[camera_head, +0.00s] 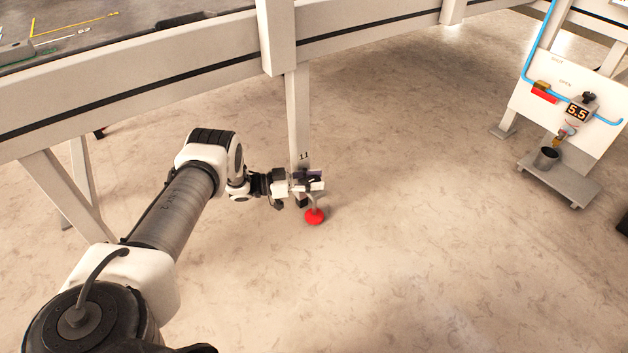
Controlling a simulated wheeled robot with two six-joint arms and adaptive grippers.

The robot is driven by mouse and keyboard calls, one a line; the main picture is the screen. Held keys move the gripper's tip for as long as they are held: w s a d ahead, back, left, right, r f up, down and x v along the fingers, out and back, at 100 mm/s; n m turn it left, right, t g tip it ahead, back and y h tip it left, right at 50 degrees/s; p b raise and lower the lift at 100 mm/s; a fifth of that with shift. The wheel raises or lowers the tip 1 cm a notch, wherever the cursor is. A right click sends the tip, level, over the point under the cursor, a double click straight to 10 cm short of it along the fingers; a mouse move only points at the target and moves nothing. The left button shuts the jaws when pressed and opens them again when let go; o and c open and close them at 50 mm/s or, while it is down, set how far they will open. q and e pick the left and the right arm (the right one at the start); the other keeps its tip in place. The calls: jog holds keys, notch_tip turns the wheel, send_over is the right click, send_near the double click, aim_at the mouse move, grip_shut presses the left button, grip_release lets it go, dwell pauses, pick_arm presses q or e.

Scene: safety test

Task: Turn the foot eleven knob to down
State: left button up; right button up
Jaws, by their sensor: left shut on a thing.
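The leg of the table frame with a small "11" mark (303,156) stands left of the picture's middle. A round red foot (314,216) sits at its lower end, close to the floor, on a short pale stem. My left gripper (308,182) reaches in from the left at the leg, just above the red foot. Its jaws are shut on the foot eleven knob, which the fingers mostly hide. I cannot tell which way the knob points. My right gripper is not in view.
The long pale beam (170,88) of the table frame crosses the upper left above my arm. The floor between is clear.

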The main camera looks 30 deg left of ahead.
pick_arm(q)
jog(key=o, duration=1.2)
jog(key=shift+c, duration=0.2)
